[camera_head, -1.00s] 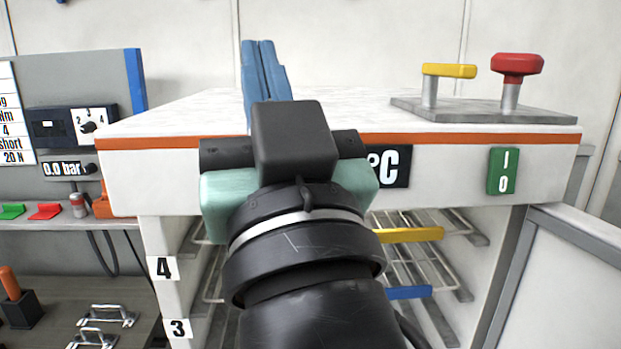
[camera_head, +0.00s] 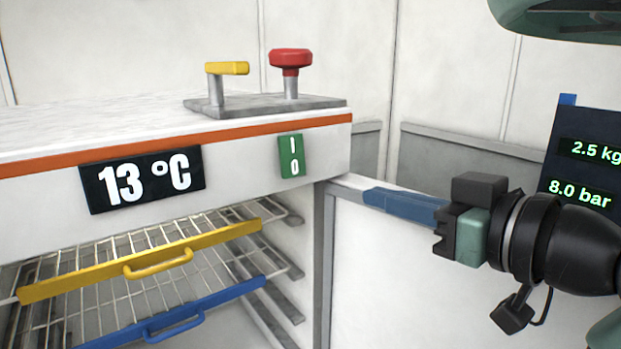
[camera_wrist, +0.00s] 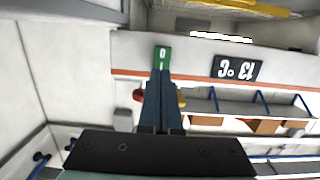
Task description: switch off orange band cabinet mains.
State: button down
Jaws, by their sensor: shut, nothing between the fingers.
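The white cabinet (camera_head: 237,178) has an orange band (camera_head: 60,163) along its top edge and a display (camera_head: 142,180) reading 13 °C. Its green mains switch (camera_head: 291,156), marked I and 0, is at the right end of the front panel. My gripper (camera_head: 366,197) is shut and empty, to the right of the switch and a little lower in the head view, pointing left. In the wrist view, which is upside down, the shut fingers (camera_wrist: 160,74) point at the switch (camera_wrist: 162,54) and cover part of it. I cannot tell whether they touch it.
A yellow lever (camera_head: 227,69) and a red knob (camera_head: 290,62) stand on top of the cabinet. Racks with yellow (camera_head: 150,260) and blue (camera_head: 180,315) handled fronts are below the panel. A pale panel with a grey frame (camera_head: 375,280) is at right. A dark display board (camera_head: 588,175) reads 2.5 kg and 8.0 bar.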

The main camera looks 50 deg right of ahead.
aim_at(299, 176)
jog(key=shift+w, duration=0.1)
jog(key=p+x, duration=0.5)
jog(key=x, duration=0.7)
jog(key=shift+w+d, duration=0.1)
jog(key=shift+w, duration=0.3)
jog(key=shift+w+d+f+p, duration=0.2)
jog(key=shift+w+p, duration=0.15)
jog(key=shift+w, duration=0.15)
jog(key=b, duration=0.2)
jog(key=shift+w+f+t+b, duration=0.25)
jog(key=shift+f+t+b, duration=0.05)
jog(key=shift+f+b, duration=0.1)
jog(key=shift+w+d+r, duration=0.1)
jog(key=shift+r, duration=0.25)
